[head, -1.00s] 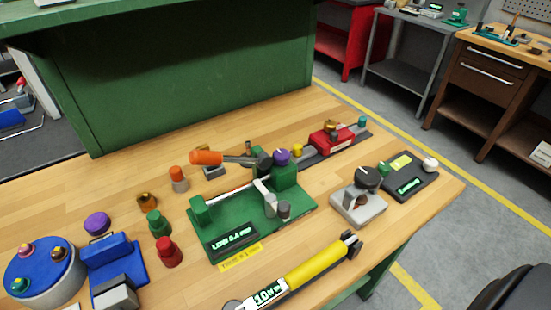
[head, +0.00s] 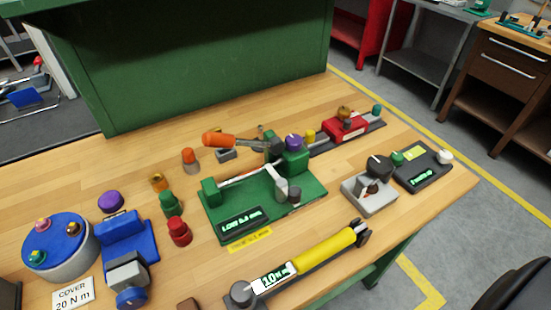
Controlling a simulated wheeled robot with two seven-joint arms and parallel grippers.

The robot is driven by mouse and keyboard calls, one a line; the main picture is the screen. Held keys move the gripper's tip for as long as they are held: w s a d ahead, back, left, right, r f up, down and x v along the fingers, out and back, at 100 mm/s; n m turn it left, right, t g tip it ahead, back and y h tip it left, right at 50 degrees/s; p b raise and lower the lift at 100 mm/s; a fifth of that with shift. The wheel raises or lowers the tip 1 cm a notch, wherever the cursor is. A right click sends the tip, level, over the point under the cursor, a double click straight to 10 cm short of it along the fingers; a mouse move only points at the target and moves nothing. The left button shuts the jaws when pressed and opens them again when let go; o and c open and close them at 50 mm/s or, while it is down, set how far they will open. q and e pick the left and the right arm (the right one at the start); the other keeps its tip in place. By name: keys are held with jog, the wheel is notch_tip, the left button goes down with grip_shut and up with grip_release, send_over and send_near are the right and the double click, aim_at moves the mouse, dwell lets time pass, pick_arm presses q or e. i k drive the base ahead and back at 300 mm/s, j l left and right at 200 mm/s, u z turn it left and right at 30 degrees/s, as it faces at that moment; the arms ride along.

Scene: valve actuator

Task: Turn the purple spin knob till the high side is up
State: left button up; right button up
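A purple knob (head: 293,142) sits on top of the green block at the back right of a green fixture (head: 311,198) on the wooden bench. A grey shaft spans the fixture, and a light grey arm (head: 281,185) leans near its right end. The fixture's small display (head: 245,221) shows green text starting with "LOW"; the digits are hard to read. An orange-handled tool (head: 219,139) lies behind the fixture, its dark end close to the purple knob. A second purple knob (head: 110,201) stands at the left. Neither of my grippers is in view.
A yellow torque tool (head: 323,246) lies in front. A blue-topped drum (head: 58,238) and blue vise (head: 128,242) stand left, with green (head: 171,203) and red (head: 179,232) knobs nearby. A grey stand (head: 369,194) and a red unit (head: 345,127) are right.

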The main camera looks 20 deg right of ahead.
aim_at(294, 142)
jog(key=k+l+u, duration=0.1)
jog(key=l+u, duration=0.2)
jog(key=l, duration=0.15)
jog(key=k+l+u, duration=0.3)
jog(key=l, duration=0.15)
jog(key=k+l+u, duration=0.1)
jog(key=l+u, duration=0.2)
jog(key=l, duration=0.15)
jog(key=k+l+u, duration=0.3)
jog(key=i+l, duration=0.05)
jog(key=l, duration=0.05)
